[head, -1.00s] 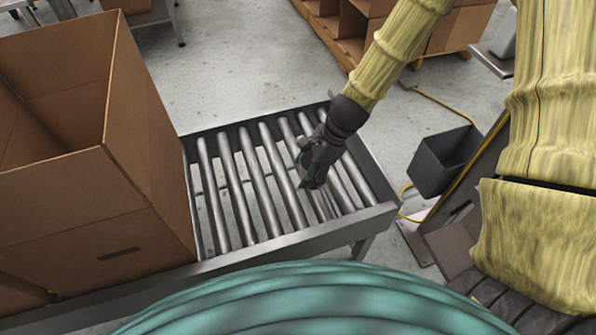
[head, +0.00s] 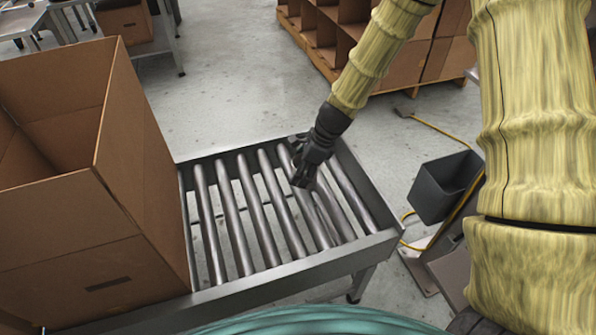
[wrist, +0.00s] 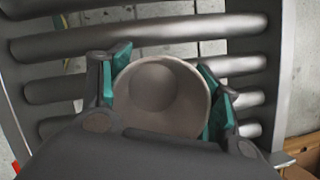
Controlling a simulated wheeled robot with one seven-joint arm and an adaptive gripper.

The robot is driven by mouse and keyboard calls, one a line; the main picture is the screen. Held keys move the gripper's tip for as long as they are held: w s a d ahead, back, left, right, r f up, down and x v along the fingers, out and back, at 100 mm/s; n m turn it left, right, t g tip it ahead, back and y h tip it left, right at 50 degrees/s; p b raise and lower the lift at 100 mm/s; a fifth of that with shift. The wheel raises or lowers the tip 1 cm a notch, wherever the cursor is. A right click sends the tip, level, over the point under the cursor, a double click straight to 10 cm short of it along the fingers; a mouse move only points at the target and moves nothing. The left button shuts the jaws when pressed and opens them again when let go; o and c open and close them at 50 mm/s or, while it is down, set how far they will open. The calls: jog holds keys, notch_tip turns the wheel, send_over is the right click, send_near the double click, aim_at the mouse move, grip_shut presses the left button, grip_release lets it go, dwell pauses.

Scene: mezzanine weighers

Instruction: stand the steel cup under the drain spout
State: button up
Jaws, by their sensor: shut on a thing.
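The steel cup (wrist: 160,92) shows in the wrist view as a pale round rim with a rounded hollow, held between the teal pads of my gripper (wrist: 163,90). My gripper is shut on it. In the head view my gripper (head: 301,180) hangs over the right part of the roller conveyor (head: 310,268); the cup cannot be made out there. The gap between cup and rollers cannot be judged. No drain spout can be made out in either view.
A large open cardboard box (head: 150,175) stands on the conveyor's left part. A dark grey bin (head: 442,190) and a yellow cable (head: 440,127) are to the right. Cardboard boxes (head: 325,35) stand on a pallet behind. Floor between is bare.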

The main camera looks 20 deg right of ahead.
aim_at(298, 162)
jog(key=shift+w+d+f, duration=0.1)
jog(key=shift+w, duration=0.8)
jog(key=shift+w+d+f, duration=0.1)
jog(key=shift+w, duration=0.75)
notch_tip(298, 162, down, 4)
jog(key=shift+r+b, duration=0.2)
jog(key=shift+b, duration=0.45)
jog(key=shift+r, duration=0.1)
jog(key=o, duration=1.1)
jog(key=p+v, duration=0.2)
jog(key=v, duration=1)
